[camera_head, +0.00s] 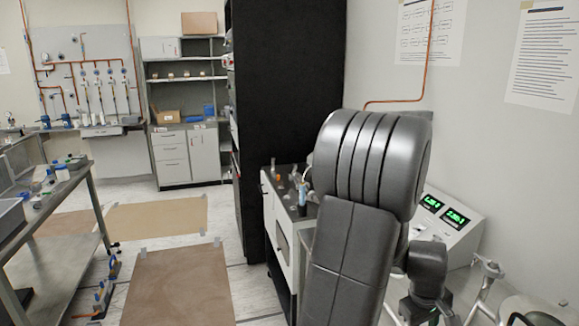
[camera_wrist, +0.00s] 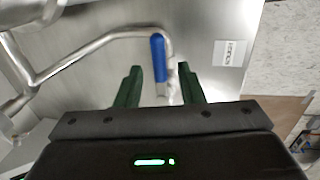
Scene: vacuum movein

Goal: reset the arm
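My arm (camera_head: 360,215) is raised and bent, and its grey links fill the right middle of the head view. My gripper (camera_wrist: 160,67) shows in the wrist view with its two green fingers apart. A blue lever handle (camera_wrist: 158,52) on a bent metal pipe (camera_wrist: 90,48) appears in the gap between the fingers. Clear space shows on both sides of the handle, so neither finger appears to touch it. How deep the handle sits between the fingers is hard to tell. In the head view I cannot make out the fingers.
A white instrument with green displays (camera_head: 443,212) stands beside my arm at right. A tall black cabinet (camera_head: 285,90) and a small cart (camera_head: 283,235) are left of it. A metal bench (camera_head: 60,205) stands at far left. Floor with brown mats (camera_head: 180,285) lies between.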

